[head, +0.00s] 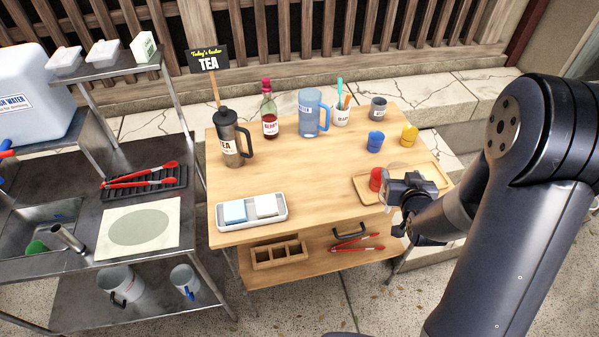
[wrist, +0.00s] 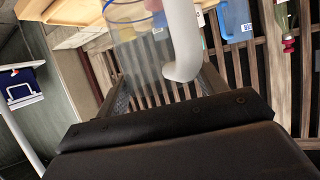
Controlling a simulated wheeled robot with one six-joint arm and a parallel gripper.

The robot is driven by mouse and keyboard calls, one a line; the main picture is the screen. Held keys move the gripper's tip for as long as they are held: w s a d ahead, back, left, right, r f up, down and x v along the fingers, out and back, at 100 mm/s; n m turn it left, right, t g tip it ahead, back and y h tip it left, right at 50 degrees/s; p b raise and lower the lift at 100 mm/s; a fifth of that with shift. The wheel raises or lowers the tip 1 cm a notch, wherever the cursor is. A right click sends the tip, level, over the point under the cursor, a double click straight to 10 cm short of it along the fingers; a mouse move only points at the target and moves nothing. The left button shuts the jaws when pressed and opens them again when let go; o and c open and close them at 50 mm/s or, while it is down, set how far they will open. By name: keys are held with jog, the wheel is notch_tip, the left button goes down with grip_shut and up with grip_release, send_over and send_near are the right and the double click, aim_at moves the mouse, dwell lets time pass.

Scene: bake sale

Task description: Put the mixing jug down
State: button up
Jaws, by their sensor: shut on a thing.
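A clear jug with a blue rim and a white handle (wrist: 183,45), which I take for the mixing jug (wrist: 140,55), fills the upper middle of the wrist view. My gripper (wrist: 165,90) is shut on it, with the handle between the fingers. In the head view my gripper (head: 408,188) is over the right end of the wooden table (head: 310,185), by the wooden tray (head: 366,198). The jug is mostly hidden or hard to make out there. I cannot tell whether its base touches anything.
A red cup (head: 376,179) stands on the tray, close left of my gripper. Blue (head: 376,141) and yellow (head: 409,135) cups and a grey mug (head: 378,107) stand behind. A blue pitcher (head: 312,112) is further back. The table's middle is clear.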

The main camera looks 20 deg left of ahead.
jog(key=s+a+r+n+g+y, duration=0.2)
jog(key=s+a+r+n+y, duration=0.1)
jog(key=a+r, duration=0.4)
jog(key=s+a+r+n+g+y, duration=0.3)
jog(key=a+r, duration=0.4)
jog(key=a, duration=0.6)
jog(key=shift+s+a+n+y, duration=0.2)
jog(key=shift+a+n+y, duration=0.05)
jog(key=shift+n+y, duration=0.6)
